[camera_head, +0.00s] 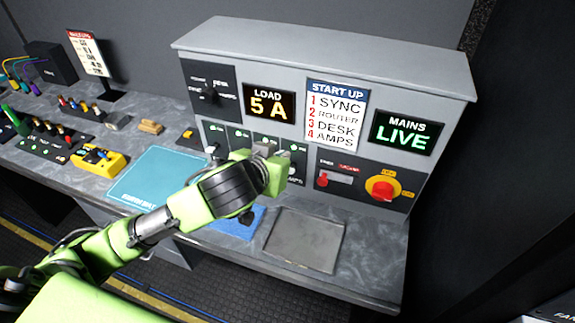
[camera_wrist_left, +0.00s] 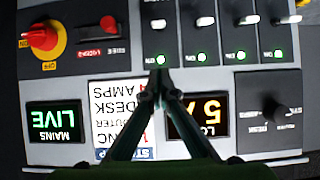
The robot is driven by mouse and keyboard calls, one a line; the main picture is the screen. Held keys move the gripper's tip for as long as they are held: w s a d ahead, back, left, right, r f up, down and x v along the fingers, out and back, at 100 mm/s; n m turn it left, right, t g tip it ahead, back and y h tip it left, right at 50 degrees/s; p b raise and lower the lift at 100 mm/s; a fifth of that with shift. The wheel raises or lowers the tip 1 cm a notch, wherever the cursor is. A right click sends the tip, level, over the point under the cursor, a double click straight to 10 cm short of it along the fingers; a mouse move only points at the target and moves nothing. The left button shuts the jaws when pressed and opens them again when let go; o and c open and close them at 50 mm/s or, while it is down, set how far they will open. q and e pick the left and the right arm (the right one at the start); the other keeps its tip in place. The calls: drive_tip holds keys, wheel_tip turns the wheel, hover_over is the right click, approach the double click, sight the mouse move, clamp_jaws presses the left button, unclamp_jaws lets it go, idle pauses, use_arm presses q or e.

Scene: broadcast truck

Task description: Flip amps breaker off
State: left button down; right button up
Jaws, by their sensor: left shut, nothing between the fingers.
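The amps breaker is the right-most of several breakers in a row on the grey console. Its "AMPS" label (camera_head: 294,182) shows just below my left gripper in the head view, and my gripper hides the lever there. In the upside-down wrist view its pale lever (camera_wrist_left: 158,24) is the left-most in the row, beside a lit green light (camera_wrist_left: 160,59). My left gripper (camera_head: 284,160) is shut and empty in front of this breaker. Its fingertips (camera_wrist_left: 160,72) appear close to the green light; I cannot tell whether they touch the panel.
A red toggle (camera_head: 323,179) and red rotary switch (camera_head: 383,188) are to the right. A grey pad (camera_head: 305,240) lies on the desk.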

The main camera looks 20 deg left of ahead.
use_arm(q)
drive_tip(key=p+x, duration=0.1)
drive_tip(key=x, duration=0.5)
drive_tip(key=shift+s+f+p, duration=0.2)
drive_tip(key=shift+f+p, duration=0.45)
drive_tip(key=shift+f, duration=0.55)
drive_tip(key=shift+s+f, duration=0.35)
drive_tip(key=shift+f, duration=0.45)
